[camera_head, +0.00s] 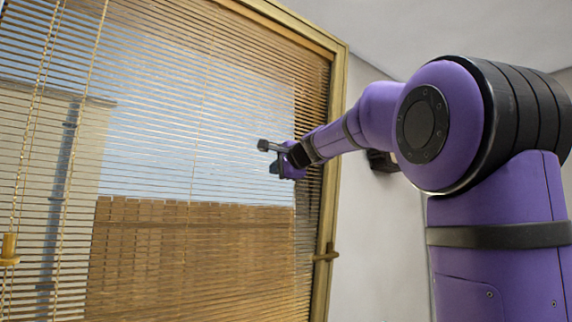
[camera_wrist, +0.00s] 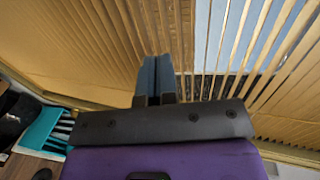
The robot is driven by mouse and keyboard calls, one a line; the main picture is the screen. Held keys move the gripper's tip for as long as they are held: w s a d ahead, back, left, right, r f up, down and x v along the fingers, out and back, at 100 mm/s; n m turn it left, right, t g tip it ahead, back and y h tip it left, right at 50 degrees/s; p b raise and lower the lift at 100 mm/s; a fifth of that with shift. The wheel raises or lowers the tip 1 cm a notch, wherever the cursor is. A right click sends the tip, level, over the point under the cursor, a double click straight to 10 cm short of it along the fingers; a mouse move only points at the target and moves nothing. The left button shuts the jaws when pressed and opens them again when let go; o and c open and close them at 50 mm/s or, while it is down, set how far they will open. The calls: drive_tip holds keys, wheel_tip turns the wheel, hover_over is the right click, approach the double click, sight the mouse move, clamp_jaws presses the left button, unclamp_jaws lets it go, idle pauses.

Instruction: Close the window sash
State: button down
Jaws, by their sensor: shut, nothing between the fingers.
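The window sash (camera_head: 335,170) has a gold frame, and its right side and top edge show at a slant in the head view. A small gold handle (camera_head: 326,255) sits on its right stile. A slatted blind (camera_head: 150,215) covers most of the window. My gripper (camera_head: 272,158) is in front of the blind's right part, left of the stile and above the handle. In the wrist view my gripper (camera_wrist: 156,78) is shut and empty, its fingertips pointing at the slats. I cannot tell whether they touch the slats, or how far open the sash is.
Cords hang at the left, with a gold cord weight (camera_head: 9,250). A pale wall (camera_head: 385,240) is to the right of the window. In the wrist view, a teal object (camera_wrist: 42,128) and dark items lie at the lower left. A gold rail (camera_wrist: 290,152) runs below the blind.

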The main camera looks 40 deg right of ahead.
sight(261, 173)
drive_tip(key=shift+w+r, duration=0.2)
drive_tip(key=shift+w, duration=2.6)
drive_tip(key=shift+w, duration=0.1)
